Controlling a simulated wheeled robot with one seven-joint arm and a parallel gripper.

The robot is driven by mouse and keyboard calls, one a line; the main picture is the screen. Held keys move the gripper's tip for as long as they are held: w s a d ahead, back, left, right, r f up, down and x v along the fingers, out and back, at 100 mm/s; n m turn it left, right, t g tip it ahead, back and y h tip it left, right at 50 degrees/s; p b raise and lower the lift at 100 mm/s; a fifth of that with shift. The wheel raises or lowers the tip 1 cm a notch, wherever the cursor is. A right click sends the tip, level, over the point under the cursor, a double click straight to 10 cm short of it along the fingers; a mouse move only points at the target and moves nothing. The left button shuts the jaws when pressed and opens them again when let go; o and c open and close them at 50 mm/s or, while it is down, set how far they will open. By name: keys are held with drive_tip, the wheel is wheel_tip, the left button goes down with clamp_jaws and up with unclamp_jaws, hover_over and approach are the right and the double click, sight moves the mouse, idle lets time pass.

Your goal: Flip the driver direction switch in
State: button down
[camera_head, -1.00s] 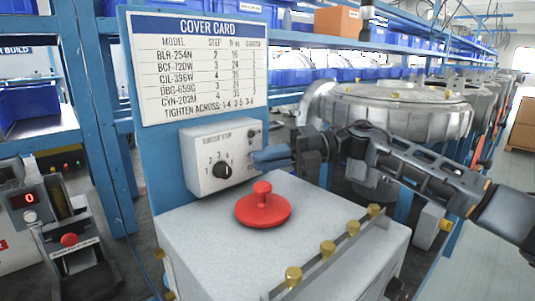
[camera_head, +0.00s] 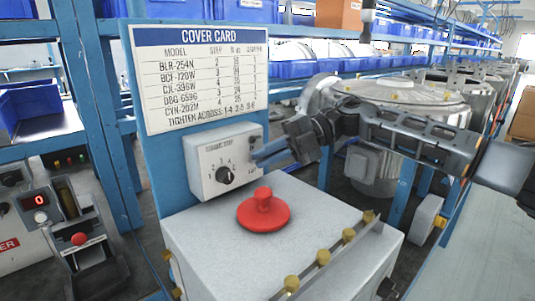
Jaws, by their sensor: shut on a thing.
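The white control box (camera_head: 208,152) is fixed to the blue upright panel, with a black numbered dial (camera_head: 225,175) on its face. My gripper (camera_head: 259,157) comes in from the right. Its blue fingers are shut at the right side of the box's face, right of the dial. They close on the small direction switch there, which the fingertips hide. The switch's setting cannot be read. Small dark lettering shows just below the fingertips.
A red knob (camera_head: 263,210) stands on the white block (camera_head: 200,235) below the gripper. A rail with several brass knobs (camera_head: 348,236) runs along the block's right side. The cover card (camera_head: 200,80) is above the box. Metal blower housings (camera_head: 420,92) stand behind my arm.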

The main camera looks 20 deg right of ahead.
drive_tip(key=c, duration=1.5)
unclamp_jaws()
drive_tip(key=b+v, duration=0.1)
drive_tip(key=v, duration=0.6)
drive_tip(key=shift+d+b, duration=0.4)
drive_tip(key=shift+r, duration=0.1)
